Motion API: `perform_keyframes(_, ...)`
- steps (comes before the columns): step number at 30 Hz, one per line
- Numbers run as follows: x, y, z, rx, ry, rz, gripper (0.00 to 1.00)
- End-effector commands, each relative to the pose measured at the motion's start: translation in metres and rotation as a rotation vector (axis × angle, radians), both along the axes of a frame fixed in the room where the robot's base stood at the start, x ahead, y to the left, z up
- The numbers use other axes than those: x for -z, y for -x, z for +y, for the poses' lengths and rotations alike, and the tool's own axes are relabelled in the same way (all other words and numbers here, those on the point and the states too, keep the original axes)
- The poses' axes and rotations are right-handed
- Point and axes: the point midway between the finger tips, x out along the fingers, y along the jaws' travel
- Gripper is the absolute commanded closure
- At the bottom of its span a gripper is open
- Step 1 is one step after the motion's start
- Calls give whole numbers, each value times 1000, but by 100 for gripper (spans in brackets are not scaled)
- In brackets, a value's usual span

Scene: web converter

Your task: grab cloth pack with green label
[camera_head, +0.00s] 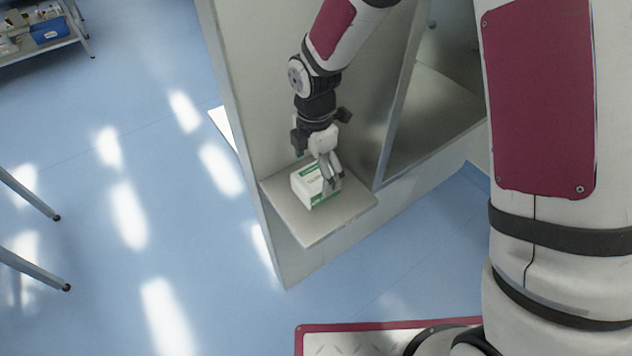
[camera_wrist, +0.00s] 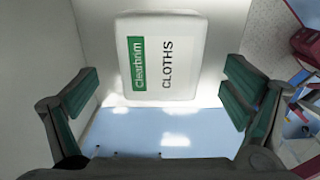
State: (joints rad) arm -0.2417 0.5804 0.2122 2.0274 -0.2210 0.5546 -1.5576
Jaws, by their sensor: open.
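The cloth pack (camera_head: 308,188) is a white box with a green label, standing on a small grey shelf (camera_head: 318,226) in the head view. In the wrist view the cloth pack (camera_wrist: 183,57) shows its white face with a green "Clearbrim" label and the word "CLOTHS". My gripper (camera_head: 331,180) is at the pack's right side in the head view and overlaps part of it. In the wrist view my gripper (camera_wrist: 158,92) is open, one finger to each side and below the pack. No finger visibly touches the pack there.
A grey upright panel (camera_head: 250,75) stands behind and left of the shelf, and a divider (camera_head: 402,110) rises at its right. Blue floor (camera_head: 120,260) lies open at the left. Red and blue items (camera_wrist: 305,75) show at the wrist view's right edge.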

Motion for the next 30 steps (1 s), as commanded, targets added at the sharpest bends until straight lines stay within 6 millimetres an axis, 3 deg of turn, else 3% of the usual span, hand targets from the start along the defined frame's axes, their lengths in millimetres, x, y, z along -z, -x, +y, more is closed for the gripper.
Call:
perform_keyframes(12, 45, 0, -2, 1, 1, 3, 6)
perform_keyframes(22, 52, -2, -2, 1, 0, 0, 6)
perform_keyframes(30, 52, -2, -2, 1, 0, 0, 65)
